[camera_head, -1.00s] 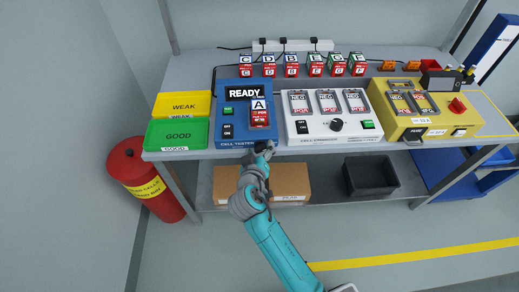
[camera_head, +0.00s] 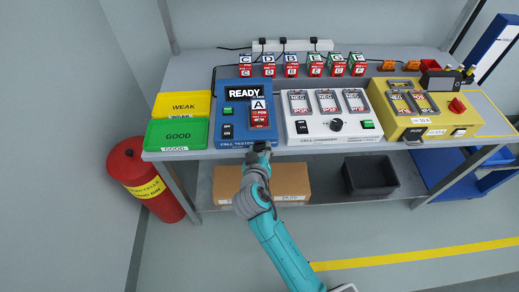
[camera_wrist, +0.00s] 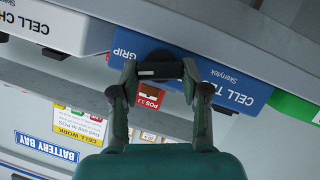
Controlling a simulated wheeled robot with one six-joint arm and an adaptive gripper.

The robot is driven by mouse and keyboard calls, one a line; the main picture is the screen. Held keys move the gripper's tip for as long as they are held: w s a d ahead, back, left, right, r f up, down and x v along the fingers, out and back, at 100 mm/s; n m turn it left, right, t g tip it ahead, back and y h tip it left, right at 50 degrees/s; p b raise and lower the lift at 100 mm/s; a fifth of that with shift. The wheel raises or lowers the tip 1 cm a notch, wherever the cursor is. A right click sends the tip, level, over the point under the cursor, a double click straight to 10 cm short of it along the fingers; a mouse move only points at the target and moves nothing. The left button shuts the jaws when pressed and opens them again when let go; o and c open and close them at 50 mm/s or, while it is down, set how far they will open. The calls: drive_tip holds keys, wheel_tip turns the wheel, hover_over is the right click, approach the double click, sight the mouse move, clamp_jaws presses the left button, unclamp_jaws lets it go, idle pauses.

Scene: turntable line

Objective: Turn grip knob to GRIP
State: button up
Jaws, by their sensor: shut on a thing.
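The blue cell tester (camera_head: 238,136) stands on the bench and its display reads READY. A cell marked A (camera_head: 259,112) sits in its slot. In the wrist view, seen upside down, the tester's front face (camera_wrist: 235,91) carries a dark grip knob (camera_wrist: 160,68) with a bar lying roughly level across the picture. The word GRIP is printed to the left of it. My gripper (camera_wrist: 160,72) has its fingers closed on either side of the knob's bar. In the head view my gripper (camera_head: 259,150) is at the tester's front edge and hides the knob.
Green GOOD (camera_head: 178,134) and yellow WEAK (camera_head: 183,104) trays are left of the tester. A white charger (camera_head: 310,131) and a yellow unit (camera_head: 400,125) are to its right. A cardboard box (camera_head: 290,181) and a black bin (camera_head: 370,178) sit on the lower shelf.

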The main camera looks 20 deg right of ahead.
drive_tip(key=shift+d+m+t+y, duration=0.2)
drive_tip(key=shift+m+t+y, duration=0.2)
drive_tip(key=shift+m+y, duration=0.85)
drive_tip(key=shift+m+h, duration=0.25)
drive_tip(key=shift+m, duration=0.1)
drive_tip(key=o, duration=1.1)
drive_tip(key=shift+o, duration=0.2)
drive_tip(key=v, duration=1.2)
drive_tip(key=shift+r, duration=0.1)
